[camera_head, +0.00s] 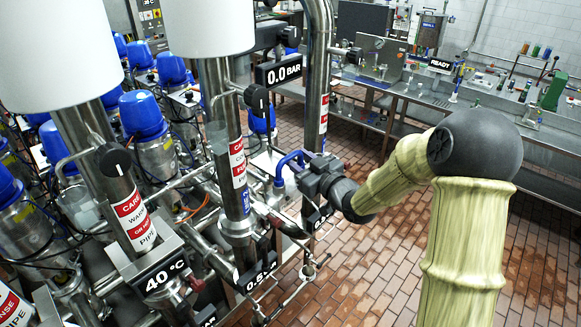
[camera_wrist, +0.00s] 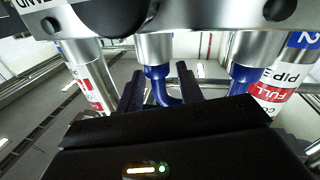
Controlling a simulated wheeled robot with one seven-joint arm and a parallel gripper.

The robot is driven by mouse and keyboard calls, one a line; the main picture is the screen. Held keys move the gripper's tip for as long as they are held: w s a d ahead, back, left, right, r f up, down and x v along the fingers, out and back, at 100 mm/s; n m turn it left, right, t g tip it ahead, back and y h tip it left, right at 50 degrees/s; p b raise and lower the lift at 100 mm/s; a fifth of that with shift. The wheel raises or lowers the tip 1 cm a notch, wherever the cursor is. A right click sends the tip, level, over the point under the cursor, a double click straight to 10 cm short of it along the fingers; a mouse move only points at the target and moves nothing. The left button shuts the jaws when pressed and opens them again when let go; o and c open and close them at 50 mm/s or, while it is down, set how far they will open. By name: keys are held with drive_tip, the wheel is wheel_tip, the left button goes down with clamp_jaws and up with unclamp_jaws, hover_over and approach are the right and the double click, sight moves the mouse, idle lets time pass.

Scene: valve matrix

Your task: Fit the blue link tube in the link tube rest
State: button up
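The blue link tube (camera_head: 283,166) is a bent blue tube among the steel pipes, right in front of my gripper (camera_head: 305,172) in the head view. In the wrist view, the curved blue tube (camera_wrist: 168,98) shows between the two dark fingers of my gripper (camera_wrist: 160,92), with its upper left end below a chrome pipe end. The fingers stand apart on either side of it. Whether they press on the tube cannot be seen. I cannot make out the link tube rest for certain.
Steel pipes with red and white labels (camera_head: 237,162) and black signs crowd the left. Several blue-capped valves (camera_head: 142,115) stand behind them. A second blue piece (camera_wrist: 243,80) sits under a chrome pipe right of my fingers. A steel workbench (camera_head: 400,98) stands behind. The brick floor is open at lower middle.

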drive_tip(key=shift+c, duration=0.5)
clamp_jaws()
wheel_tip(320, 180, up, 10)
drive_tip(key=b, duration=0.3)
drive_tip(key=shift+d, duration=0.1)
